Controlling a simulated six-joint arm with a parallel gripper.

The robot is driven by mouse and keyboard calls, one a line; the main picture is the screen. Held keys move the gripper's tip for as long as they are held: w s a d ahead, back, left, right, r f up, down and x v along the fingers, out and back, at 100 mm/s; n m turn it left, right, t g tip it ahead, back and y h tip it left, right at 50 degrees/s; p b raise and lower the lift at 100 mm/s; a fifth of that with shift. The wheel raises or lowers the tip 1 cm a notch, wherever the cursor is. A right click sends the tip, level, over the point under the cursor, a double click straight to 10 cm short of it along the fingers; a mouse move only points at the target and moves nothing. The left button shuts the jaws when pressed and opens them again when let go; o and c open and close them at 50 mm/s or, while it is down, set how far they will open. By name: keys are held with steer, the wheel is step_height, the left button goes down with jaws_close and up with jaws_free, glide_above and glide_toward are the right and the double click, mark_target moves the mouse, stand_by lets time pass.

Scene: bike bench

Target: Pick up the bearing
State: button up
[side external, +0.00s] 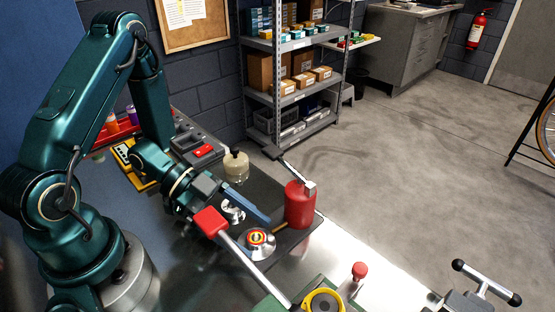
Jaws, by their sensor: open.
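I cannot tell for certain which part is the bearing. A round silver part with a red and yellow centre (260,243) lies on the dark mat (284,238). A smaller shiny silver part (233,212) lies behind it to the left, partly hidden by a blue bar (246,205). My gripper (212,200) is low over the mat, up and left of these parts. It is open, and I see nothing held in it. Its fingertips are hard to make out among the nearby tools.
A red-headed tool with a long grey shaft (240,254) crosses in front. A red can (300,205) stands at right, a cream-topped bottle (236,166) behind. A yellow ring (323,303) is at the front edge. Grey cases (193,142) crowd the left back.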

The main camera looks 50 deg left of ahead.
steer(key=shift+d, duration=0.1)
jaws_close()
steer(key=shift+r, duration=0.15)
